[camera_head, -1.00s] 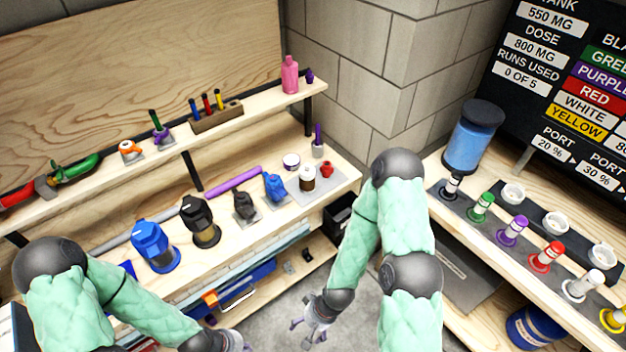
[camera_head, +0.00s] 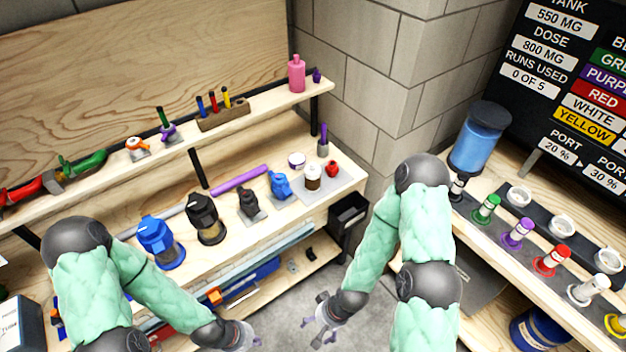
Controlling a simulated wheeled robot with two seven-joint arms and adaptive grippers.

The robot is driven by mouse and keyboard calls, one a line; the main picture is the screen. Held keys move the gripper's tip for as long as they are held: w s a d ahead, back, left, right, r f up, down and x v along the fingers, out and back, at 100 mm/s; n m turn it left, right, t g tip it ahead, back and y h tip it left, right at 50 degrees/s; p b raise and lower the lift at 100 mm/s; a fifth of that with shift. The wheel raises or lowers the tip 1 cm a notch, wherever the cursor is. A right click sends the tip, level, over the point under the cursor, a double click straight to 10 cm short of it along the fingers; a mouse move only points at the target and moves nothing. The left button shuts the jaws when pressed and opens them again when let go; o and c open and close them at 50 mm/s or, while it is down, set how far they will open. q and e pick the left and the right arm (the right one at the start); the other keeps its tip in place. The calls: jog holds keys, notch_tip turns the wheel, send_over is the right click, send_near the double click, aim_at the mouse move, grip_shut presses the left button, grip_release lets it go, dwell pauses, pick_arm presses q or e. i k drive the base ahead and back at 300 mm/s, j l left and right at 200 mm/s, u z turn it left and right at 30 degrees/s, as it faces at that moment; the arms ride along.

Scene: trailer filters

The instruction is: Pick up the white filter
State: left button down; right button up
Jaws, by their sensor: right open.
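The white filter (camera_head: 590,289) stands upright on the right bench, between the red filter (camera_head: 551,260) and the yellow filter (camera_head: 616,323), in a row of coloured filters. My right gripper (camera_head: 319,328) hangs low over the floor between the two benches, open and empty, well left of the white filter. My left gripper (camera_head: 250,341) is near the bottom edge, left of the right one and far from the filter. Its fingers are small and partly hidden, so its opening is unclear.
A blue canister (camera_head: 473,143) stands at the right bench's back. White round cups (camera_head: 562,228) sit behind the filters. The left bench holds a blue filter housing (camera_head: 160,243), a black one (camera_head: 206,219) and small parts. Grey floor lies between the benches.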

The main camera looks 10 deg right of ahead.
aim_at(312, 172)
jog(key=i+l+u, duration=0.15)
jog(key=l+u, duration=0.15)
jog(key=i+l+u, duration=0.15)
jog(key=l+u, duration=0.15)
jog(key=i+l+u, duration=0.1)
jog(key=l+u, duration=0.2)
jog(key=l, duration=0.15)
jog(key=l+u, duration=0.3)
jog(key=i+l, duration=0.05)
